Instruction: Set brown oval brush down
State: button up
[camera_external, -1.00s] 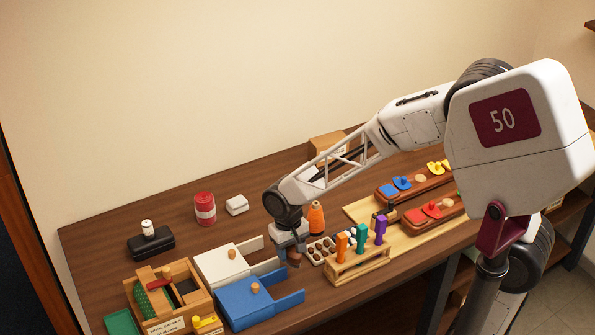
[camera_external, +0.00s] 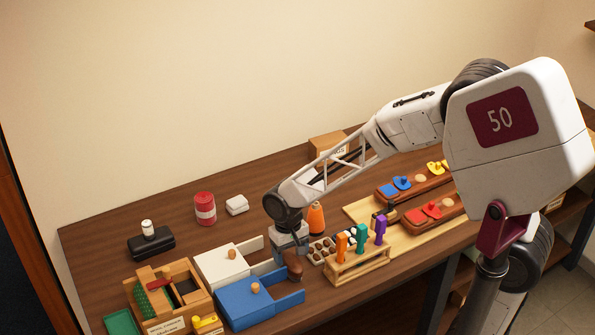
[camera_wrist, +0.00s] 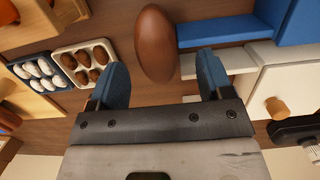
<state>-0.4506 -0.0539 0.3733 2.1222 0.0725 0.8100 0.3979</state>
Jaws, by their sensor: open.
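The brown oval brush (camera_wrist: 156,43) lies just beyond and between my gripper's fingertips in the wrist view, with its long side pointing away from me. In the external view the brush (camera_external: 294,267) shows just below and in front of my gripper (camera_external: 291,249), beside the blue box's open end. In the wrist view my gripper (camera_wrist: 162,80) is open, with a blue-padded finger at each side and nothing between them. The pads look clear of the brush. Whether the brush rests fully on the table is hard to tell.
A blue box (camera_external: 247,302) and a white box (camera_external: 224,265) stand left of the brush. A wooden rack (camera_external: 358,266) with coloured pegs stands close on the right. Trays of brown (camera_wrist: 86,63) and white ovals (camera_wrist: 40,72) lie left in the wrist view.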

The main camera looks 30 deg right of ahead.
aim_at(288, 257)
jog(key=shift+r, duration=0.2)
notch_tip(288, 257, up, 13)
jog(key=w, duration=0.1)
jog(key=shift+w, duration=0.25)
jog(key=shift+f, duration=0.1)
dwell(0.7)
jog(key=s+d+r+t, duration=0.2)
jog(key=s+d+r, duration=0.1)
jog(key=s+d, duration=0.7)
jog(key=s+d+r+t, duration=0.2)
jog(key=s+d+r, duration=0.1)
jog(key=s+d, duration=0.8)
jog(key=shift+s+d, duration=0.25)
jog(key=shift+d, duration=1.95)
jog(key=shift+r, duration=0.1)
